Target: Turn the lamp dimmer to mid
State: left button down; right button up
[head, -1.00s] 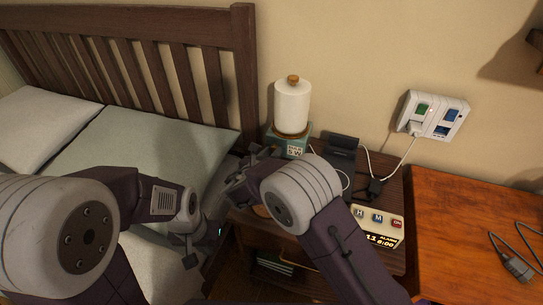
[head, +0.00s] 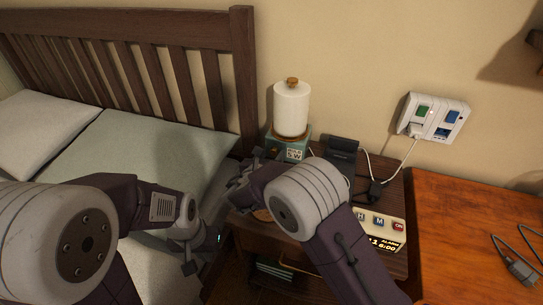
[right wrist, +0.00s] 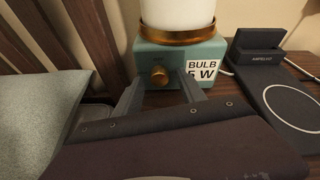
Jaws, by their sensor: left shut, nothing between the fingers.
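The lamp has a white cylindrical shade (head: 291,108) and a teal base (head: 287,148). In the right wrist view its base (right wrist: 152,52) carries a brass dimmer knob (right wrist: 159,76) beside a white bulb-wattage label. The knob's setting cannot be read. My right gripper (right wrist: 158,88) is open, with one finger on either side of the space just in front of the knob; contact is not visible. In the head view the right gripper (head: 255,160) is near the lamp base and partly hidden by its arm. My left gripper (head: 201,258) is shut and empty, low beside the bed.
The nightstand also holds a black charging dock (head: 341,155) and an alarm clock (head: 378,230). A wall outlet (head: 434,117) with a cable is to the right. The bed headboard (head: 245,75) stands close left of the lamp. An orange-brown wooden surface (head: 450,220) lies right.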

jog(key=p+v, duration=0.3)
jog(key=v, duration=0.5)
jog(key=shift+s+a+r, duration=0.15)
jog(key=shift+s+r, duration=0.05)
jog(key=shift+r, duration=0.05)
jog(key=shift+s, duration=0.35)
